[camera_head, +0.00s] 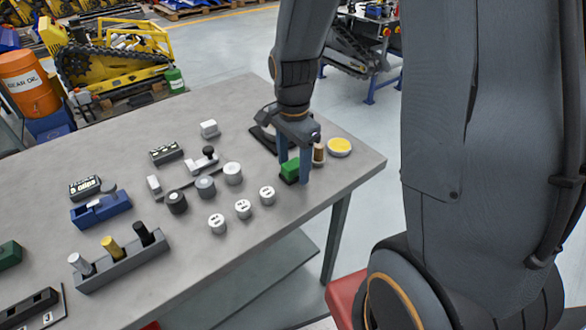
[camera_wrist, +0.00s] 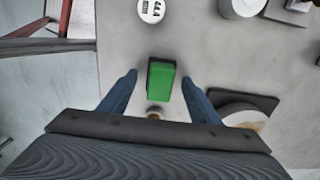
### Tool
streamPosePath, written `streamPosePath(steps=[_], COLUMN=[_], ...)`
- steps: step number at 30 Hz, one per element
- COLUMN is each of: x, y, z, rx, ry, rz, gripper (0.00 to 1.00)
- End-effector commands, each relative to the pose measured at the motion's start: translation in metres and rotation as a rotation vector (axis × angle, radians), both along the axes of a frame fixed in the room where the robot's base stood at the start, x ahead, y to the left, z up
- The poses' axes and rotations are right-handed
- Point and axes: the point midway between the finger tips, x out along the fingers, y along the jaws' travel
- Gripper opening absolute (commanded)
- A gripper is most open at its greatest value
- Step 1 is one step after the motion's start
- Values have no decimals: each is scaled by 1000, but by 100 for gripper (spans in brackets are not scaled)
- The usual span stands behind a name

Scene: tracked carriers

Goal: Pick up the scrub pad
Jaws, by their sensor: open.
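The scrub pad (camera_head: 290,168) is a small green block with a darker side, on the grey table (camera_head: 250,245) near its right end. In the wrist view the pad (camera_wrist: 162,82) lies between the two blue fingers, with a visible gap on each side. My gripper (camera_head: 294,172) points down over the pad and is open, with nothing held. The wrist view shows the fingertips (camera_wrist: 159,77) apart, one on each side of the pad. One finger partly hides the pad in the head view.
A wooden-topped item (camera_head: 319,155) stands close behind the pad, beside a yellow-topped round dish (camera_head: 340,147). A dark plate (camera_wrist: 244,105) with a round piece lies to the right in the wrist view. White marked discs (camera_head: 267,195) and grey cylinders (camera_head: 232,173) stand to the left.

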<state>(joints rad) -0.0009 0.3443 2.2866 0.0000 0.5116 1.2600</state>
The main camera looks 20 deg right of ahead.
Motion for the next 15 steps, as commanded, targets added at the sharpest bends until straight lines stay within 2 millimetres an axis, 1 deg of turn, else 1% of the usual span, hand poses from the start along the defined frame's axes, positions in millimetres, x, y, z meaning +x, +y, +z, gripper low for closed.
streamPosePath(steps=[3,9,14,15], x=[0,0,0,0], y=[1,1,1,1], z=[-5,-5,-5,-5], rx=[0,0,0,0], ry=[-1,-1,-1,-1], rz=[1,2,3,3], gripper=[57,57,30,23])
